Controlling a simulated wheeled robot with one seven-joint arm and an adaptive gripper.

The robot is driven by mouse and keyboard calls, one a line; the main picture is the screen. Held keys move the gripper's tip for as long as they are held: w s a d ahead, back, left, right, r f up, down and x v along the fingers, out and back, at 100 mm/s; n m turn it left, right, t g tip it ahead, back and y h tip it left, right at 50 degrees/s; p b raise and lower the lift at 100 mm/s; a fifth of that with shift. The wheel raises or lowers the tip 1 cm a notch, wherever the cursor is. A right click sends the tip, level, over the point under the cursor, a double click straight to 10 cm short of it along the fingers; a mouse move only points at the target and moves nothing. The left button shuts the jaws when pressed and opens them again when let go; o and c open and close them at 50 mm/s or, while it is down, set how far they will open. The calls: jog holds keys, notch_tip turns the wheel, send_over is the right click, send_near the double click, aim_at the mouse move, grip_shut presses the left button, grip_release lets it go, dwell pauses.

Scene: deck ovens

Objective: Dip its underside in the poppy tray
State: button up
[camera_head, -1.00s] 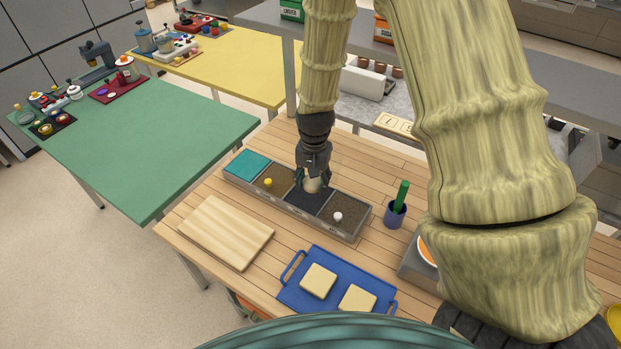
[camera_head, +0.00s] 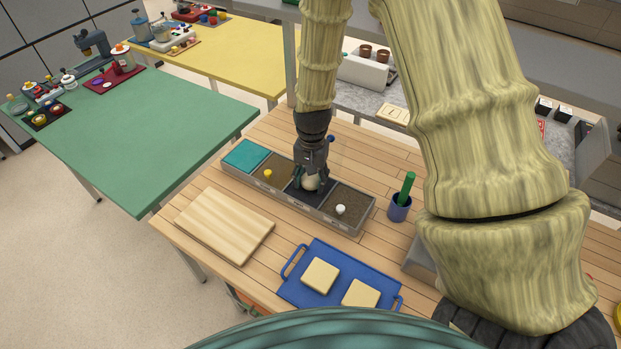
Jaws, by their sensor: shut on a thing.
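My gripper (camera_head: 311,183) points down and is shut on a pale round piece that looks like dough (camera_head: 310,185). It holds the piece at the dark, nearly black compartment (camera_head: 293,194) of the grey seed tray, which looks like the poppy one. Whether the underside touches the dark layer I cannot tell. The long tray (camera_head: 328,222) has a teal section (camera_head: 246,154) at the left, a brown section with a yellow knob (camera_head: 268,174), the dark section, and a brown section with a white knob (camera_head: 340,209).
A wooden board (camera_head: 225,225) lies left of a blue tray (camera_head: 325,262) with two pale square pieces. A blue cup with a green handle (camera_head: 399,208) stands right of the seed tray. My arm hides much of the right side. A green table (camera_head: 150,140) stands left.

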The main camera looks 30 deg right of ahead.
jog(key=shift+s+r, duration=0.1)
jog(key=shift+s, duration=0.05)
jog(key=shift+w+f, duration=0.2)
jog(key=shift+w, duration=0.05)
jog(key=shift+s, duration=0.15)
jog(key=shift+f, duration=0.45)
dwell(1.7)
jog(key=shift+r, duration=0.1)
jog(key=shift+r+p, duration=2.9)
jog(key=shift+r, duration=1.05)
